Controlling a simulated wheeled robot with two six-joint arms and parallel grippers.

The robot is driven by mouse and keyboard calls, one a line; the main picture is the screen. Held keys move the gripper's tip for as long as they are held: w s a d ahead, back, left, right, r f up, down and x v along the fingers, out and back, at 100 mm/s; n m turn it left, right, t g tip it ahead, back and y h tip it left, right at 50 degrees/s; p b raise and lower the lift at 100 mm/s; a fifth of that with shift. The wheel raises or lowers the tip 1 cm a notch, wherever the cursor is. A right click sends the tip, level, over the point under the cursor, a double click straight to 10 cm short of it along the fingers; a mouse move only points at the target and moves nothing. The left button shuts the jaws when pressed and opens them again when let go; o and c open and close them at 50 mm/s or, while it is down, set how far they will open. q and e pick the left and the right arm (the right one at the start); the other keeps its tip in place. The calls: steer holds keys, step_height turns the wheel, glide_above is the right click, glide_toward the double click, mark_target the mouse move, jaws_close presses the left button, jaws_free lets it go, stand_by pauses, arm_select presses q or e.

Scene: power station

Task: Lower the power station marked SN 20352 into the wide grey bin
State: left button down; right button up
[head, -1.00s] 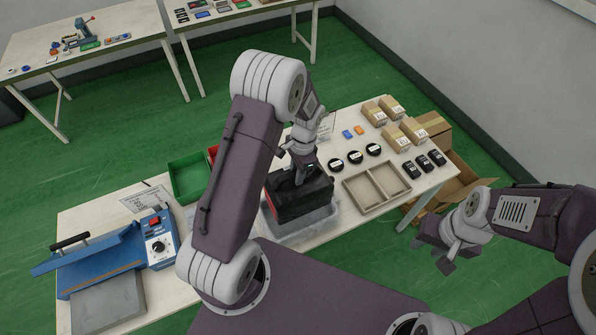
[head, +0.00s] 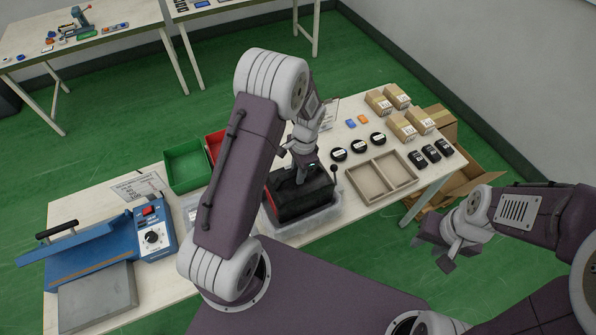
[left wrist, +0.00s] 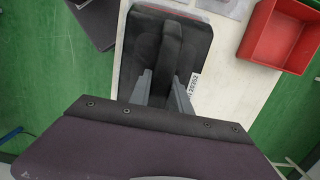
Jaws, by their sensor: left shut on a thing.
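The power station (head: 298,200) is a black box with red on its end. In the left wrist view the black power station (left wrist: 140,50) shows a dark top handle and a white label ending in 20352. My left gripper (head: 303,174) is shut on its handle; its fingers (left wrist: 164,92) lie either side of it. The wide grey bin (head: 312,226) is pale and see-through, around or just under the station; I cannot tell whether the station touches its floor. My right gripper (head: 450,248) hangs off the table's front right; its jaw gap is unclear.
A green bin (head: 186,167) and a red bin (head: 214,146) stand behind my left arm. A beige divided tray (head: 381,187) is right of the grey bin. Black round pucks (head: 358,146), small boxes (head: 403,127) and a blue press machine (head: 95,255) share the table.

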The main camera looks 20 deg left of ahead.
arm_select(q)
steer(key=shift+w+f+b, duration=0.1)
steer(key=shift+f+b, duration=1.4)
steer(key=shift+f, duration=1.05)
steer(key=shift+s+a, duration=0.1)
steer(key=shift+s, duration=0.1)
steer(key=c, duration=1.1)
jaws_free()
steer(key=shift+s, duration=0.1)
step_height(320, 180, up, 22)
steer(key=p, duration=1.9)
steer(key=shift+s, duration=0.1)
